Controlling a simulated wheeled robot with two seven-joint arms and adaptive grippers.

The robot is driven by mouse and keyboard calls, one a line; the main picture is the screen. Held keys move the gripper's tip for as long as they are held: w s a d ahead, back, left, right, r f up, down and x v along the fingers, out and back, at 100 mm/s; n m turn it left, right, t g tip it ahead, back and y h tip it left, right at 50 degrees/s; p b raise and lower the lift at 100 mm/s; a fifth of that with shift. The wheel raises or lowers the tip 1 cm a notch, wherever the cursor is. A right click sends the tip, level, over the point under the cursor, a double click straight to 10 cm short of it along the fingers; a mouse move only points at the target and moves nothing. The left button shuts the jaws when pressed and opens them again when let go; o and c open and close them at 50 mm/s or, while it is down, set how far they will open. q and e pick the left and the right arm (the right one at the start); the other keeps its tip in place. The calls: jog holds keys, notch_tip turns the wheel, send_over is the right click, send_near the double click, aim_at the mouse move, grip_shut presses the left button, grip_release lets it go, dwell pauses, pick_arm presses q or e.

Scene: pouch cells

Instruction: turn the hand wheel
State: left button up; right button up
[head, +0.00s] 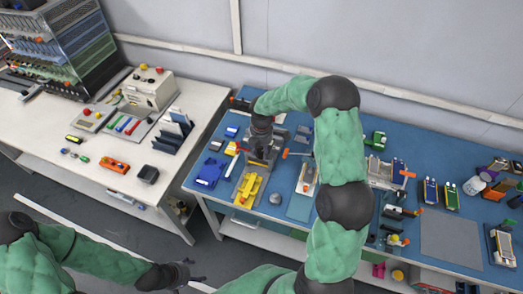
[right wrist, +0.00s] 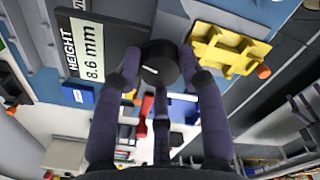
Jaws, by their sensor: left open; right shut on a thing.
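The hand wheel (right wrist: 158,66) is a round black knob with a white mark on its face, seen in the right wrist view. My right gripper (right wrist: 161,84) has its dark fingers closed around it. Beside the wheel is a display (right wrist: 88,50) reading HEIGHT 8.6 mm. In the head view my right gripper (head: 260,143) is down at a grey device at the left part of the blue table, and the wheel is hidden behind it. My left gripper (head: 184,274) is open and empty, low in front of the tables.
A yellow fixture (head: 249,187) and a blue part (head: 210,173) lie close to the device on the blue table (head: 300,207). Trays and tools crowd the table's right side. A white table (head: 60,122) with a rack and a control box stands at left.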

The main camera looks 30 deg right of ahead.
jog(key=m, duration=0.4)
jog(key=shift+m+b, duration=0.3)
jog(key=m+b, duration=0.1)
jog(key=m, duration=0.4)
jog(key=shift+m, duration=0.3)
jog(key=m+b, duration=0.1)
jog(key=m, duration=0.4)
jog(key=m+b, duration=0.1)
jog(key=m, duration=0.4)
jog(key=o, duration=1.1)
jog(key=shift+o, duration=0.2)
